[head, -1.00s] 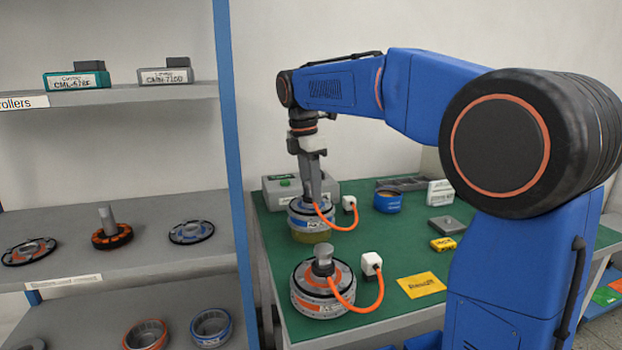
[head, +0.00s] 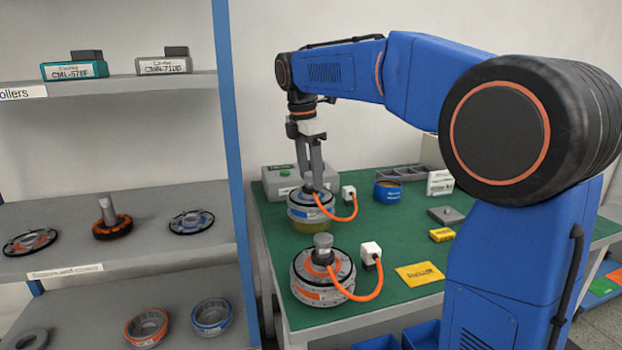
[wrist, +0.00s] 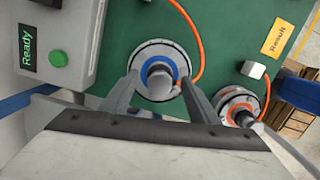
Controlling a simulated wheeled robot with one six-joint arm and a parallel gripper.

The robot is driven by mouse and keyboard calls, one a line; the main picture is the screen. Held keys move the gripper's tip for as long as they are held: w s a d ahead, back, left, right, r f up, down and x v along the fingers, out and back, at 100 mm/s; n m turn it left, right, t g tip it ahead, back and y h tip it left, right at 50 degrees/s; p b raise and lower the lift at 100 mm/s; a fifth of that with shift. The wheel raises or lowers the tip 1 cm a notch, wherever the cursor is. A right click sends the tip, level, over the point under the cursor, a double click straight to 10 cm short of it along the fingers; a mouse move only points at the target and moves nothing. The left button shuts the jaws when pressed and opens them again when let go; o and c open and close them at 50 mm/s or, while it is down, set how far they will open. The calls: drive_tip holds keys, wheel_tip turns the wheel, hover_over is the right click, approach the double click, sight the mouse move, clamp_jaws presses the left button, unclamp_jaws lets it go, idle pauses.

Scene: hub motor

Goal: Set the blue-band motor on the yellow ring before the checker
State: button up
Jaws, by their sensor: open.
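The blue-band motor (head: 311,211) stands upright on the yellow ring (head: 315,227) on the green bench, in front of the grey checker (head: 284,180). Its grey shaft and blue band (wrist: 159,78) show from above in the wrist view. My gripper (head: 311,184) is open, with its fingers on either side of the shaft. I cannot tell whether they touch it. The checker's "Ready" label and green button (wrist: 58,58) show at the left of the wrist view. Most of the ring is hidden under the motor.
An orange-band motor (head: 323,277) with a cable to a white plug (head: 371,252) stands at the bench's front. A yellow Result card (head: 420,274) lies to its right. A blue tin (head: 387,191) stands farther back. The shelf (head: 110,225) with motor parts is at left.

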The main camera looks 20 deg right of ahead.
wheel_tip(320, 180, up, 10)
drive_tip(key=a, duration=0.1)
drive_tip(key=shift+r, duration=0.25)
drive_tip(key=shift+s+a, duration=0.1)
